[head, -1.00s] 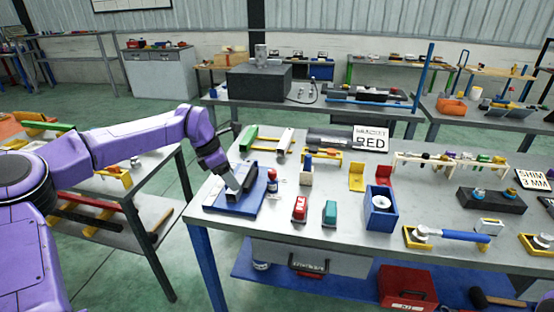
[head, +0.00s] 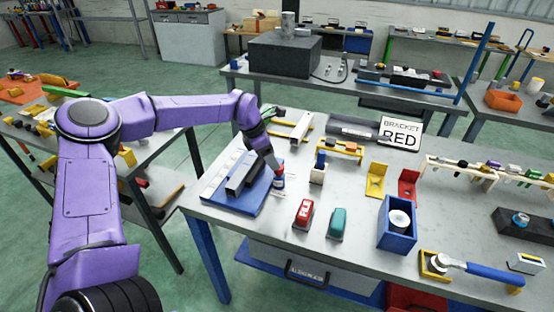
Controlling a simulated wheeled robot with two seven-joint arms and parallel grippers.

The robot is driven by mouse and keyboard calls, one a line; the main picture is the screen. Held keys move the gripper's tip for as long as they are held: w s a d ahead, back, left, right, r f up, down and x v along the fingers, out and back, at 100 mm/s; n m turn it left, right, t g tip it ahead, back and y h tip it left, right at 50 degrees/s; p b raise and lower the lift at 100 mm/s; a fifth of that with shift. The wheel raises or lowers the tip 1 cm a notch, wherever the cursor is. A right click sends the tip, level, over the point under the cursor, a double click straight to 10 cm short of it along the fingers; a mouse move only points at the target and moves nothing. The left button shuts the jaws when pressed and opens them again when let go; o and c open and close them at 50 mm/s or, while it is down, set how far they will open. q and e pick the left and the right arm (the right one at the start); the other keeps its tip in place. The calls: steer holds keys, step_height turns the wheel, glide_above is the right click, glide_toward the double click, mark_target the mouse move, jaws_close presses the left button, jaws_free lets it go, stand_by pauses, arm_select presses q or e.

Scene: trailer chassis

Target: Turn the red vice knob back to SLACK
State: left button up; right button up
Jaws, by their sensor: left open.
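The vice (head: 222,203) is a blue base plate with grey and dark bars on it, at the left end of the bench. At its right edge is a small red part (head: 280,170) over a dark blue and white body; it may be the red knob, but no SLACK mark is legible. My left gripper (head: 273,163) reaches down from the upper left, with its tips right at this red part and partly hiding it. It is open; I cannot tell whether it touches the red part. My right gripper is out of view.
A red block (head: 303,214) and a teal block (head: 338,223) stand to the right of the vice. A blue open box (head: 396,222) is further right. A yellow stand (head: 340,151) and a "BRACKET RED" sign (head: 401,134) are behind.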

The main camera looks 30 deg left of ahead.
mark_target(279, 170)
arm_select(q)
steer(key=x, duration=0.2)
steer(key=w+x, duration=0.1)
steer(key=x, duration=0.2)
steer(key=shift+w+a+p, duration=0.1)
steer(key=shift+w+p, duration=0.1)
steer(key=shift+p, duration=0.1)
steer(key=shift+s+r, duration=0.2)
steer(key=shift+s, duration=0.2)
steer(key=c, duration=1)
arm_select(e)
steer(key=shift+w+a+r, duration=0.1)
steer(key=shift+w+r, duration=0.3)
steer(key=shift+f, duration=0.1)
